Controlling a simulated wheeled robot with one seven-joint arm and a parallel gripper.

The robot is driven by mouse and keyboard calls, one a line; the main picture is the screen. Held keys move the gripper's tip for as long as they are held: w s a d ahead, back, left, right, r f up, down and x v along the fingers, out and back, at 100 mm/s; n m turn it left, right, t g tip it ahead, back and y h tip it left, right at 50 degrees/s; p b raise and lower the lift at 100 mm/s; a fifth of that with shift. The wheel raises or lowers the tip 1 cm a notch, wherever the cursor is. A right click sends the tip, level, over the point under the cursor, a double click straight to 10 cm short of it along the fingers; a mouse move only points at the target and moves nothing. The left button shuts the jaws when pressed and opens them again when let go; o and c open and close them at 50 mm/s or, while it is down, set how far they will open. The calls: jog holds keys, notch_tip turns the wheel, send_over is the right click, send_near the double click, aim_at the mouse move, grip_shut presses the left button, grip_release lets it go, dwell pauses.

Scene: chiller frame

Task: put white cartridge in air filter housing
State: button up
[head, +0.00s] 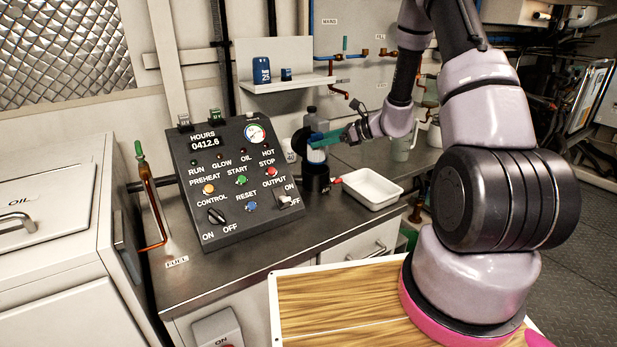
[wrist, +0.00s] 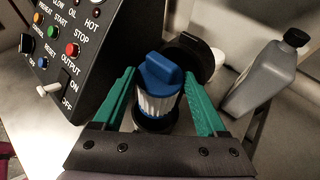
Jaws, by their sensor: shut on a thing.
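The white cartridge (wrist: 157,104) is pleated, with a blue winged cap, and stands upright between the green fingers of my gripper (wrist: 160,84). My gripper is shut on it. In the head view the gripper (head: 326,139) reaches in from the right, with the cartridge (head: 316,155) below the fingers. The black air filter housing (head: 316,180) stands on the steel counter directly under the cartridge. Its round black lid (wrist: 192,58) is swung open behind the cartridge. The cartridge's lower end meets the dark housing opening in the picture; I cannot tell how deep it sits.
A sloped control panel (head: 232,180) stands close to the left of the housing. A grey bottle (wrist: 262,76) with a black cap is behind and right. A white tray (head: 372,189) lies right on the counter (head: 250,262). A shelf (head: 290,85) is above.

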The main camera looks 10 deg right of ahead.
aim_at(316, 176)
notch_tip(316, 176, down, 9)
jog(key=shift+r, duration=0.1)
dwell(0.3)
